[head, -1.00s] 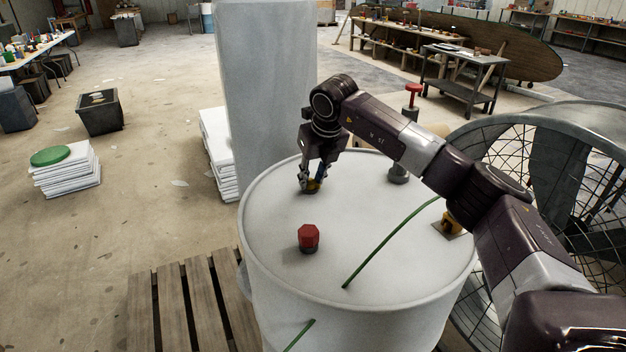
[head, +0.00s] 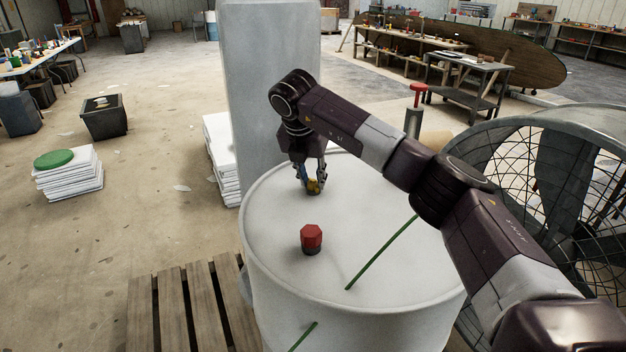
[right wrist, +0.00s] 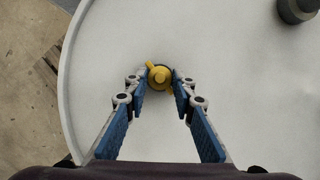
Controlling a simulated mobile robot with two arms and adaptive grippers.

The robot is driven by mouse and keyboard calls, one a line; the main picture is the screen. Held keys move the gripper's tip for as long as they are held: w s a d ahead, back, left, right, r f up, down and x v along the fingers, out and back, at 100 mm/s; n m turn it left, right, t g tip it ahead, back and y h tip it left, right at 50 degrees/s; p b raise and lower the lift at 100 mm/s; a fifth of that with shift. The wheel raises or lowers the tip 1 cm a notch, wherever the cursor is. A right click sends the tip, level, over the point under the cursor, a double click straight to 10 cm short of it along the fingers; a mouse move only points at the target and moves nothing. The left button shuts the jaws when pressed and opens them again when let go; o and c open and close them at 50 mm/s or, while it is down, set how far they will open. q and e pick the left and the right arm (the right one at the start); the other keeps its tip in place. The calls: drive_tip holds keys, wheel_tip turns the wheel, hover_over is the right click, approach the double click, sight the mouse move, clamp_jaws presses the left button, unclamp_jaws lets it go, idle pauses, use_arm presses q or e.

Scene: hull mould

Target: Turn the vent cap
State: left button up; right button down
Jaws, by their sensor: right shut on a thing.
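The vent cap (head: 314,186) is a small yellow cap with a wing on each side, on the far left part of the white drum's top (head: 270,215). In the right wrist view the yellow cap (right wrist: 159,76) sits between the fingertips, one wing pointing up-left and the other down-right. My right gripper (head: 315,181) points down from above and is shut on the cap. Its blue-padded fingers (right wrist: 160,83) show on both sides of the cap in the right wrist view. My left gripper is not in view.
A red cap (head: 311,237) stands nearer on the drum, and a green strip (head: 380,254) lies across it. A grey post with a red handle (head: 418,92) rises behind my arm. A tall pale block (head: 268,80) stands behind; a large caged fan (head: 560,190) is at right.

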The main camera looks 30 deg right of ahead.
drive_tip(key=c, duration=2.7)
unclamp_jaws()
drive_tip(key=shift+m, duration=0.4)
drive_tip(key=shift+c, duration=0.2)
drive_tip(key=o, duration=1.1)
drive_tip(key=shift+a, duration=0.1)
drive_tip(key=shift+r, duration=0.1)
drive_tip(key=v, duration=1.1)
drive_tip(key=shift+a+r, duration=0.15)
drive_tip(key=shift+r, duration=0.2)
